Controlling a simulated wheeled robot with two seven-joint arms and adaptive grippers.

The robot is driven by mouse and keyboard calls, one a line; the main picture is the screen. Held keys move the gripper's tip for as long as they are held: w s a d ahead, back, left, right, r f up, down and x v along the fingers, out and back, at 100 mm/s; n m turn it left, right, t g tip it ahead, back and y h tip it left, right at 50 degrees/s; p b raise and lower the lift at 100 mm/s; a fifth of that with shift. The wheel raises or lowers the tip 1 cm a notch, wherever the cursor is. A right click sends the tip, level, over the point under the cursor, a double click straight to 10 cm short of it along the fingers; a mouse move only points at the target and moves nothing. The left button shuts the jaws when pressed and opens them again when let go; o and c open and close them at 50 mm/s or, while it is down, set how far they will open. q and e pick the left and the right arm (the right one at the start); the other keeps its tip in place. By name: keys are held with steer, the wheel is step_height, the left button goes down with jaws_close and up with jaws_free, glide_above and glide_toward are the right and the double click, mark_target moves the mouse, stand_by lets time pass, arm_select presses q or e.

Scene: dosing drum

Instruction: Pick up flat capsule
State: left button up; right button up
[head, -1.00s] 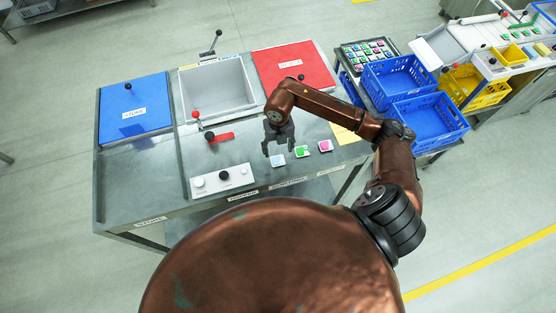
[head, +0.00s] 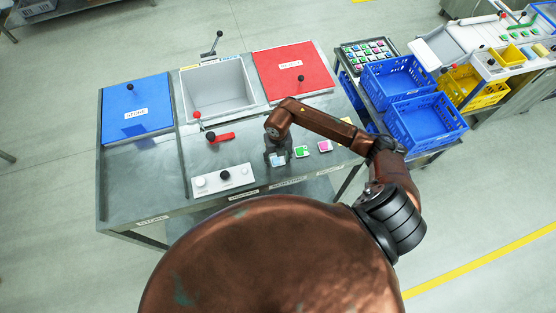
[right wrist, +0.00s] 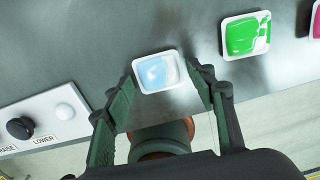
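Three small flat capsules in white trays lie in a row near the front of the grey table. The light-blue and white one (head: 278,160) is at the left, the green one (head: 301,151) in the middle and the pink one (head: 324,146) at the right. My right gripper (head: 278,153) is down at the light-blue capsule. In the right wrist view the fingers (right wrist: 166,78) are open, one on each side of that capsule (right wrist: 156,72); contact cannot be told. The green capsule (right wrist: 246,35) lies to the right of the fingers. My left gripper is not in view.
A white control panel (head: 206,188) with knobs stands left of the capsules. Blue crates (head: 426,118) stand at the right.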

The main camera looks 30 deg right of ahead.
steer(key=c, duration=0.6)
steer(key=shift+c, duration=0.2)
steer(key=shift+r, duration=0.15)
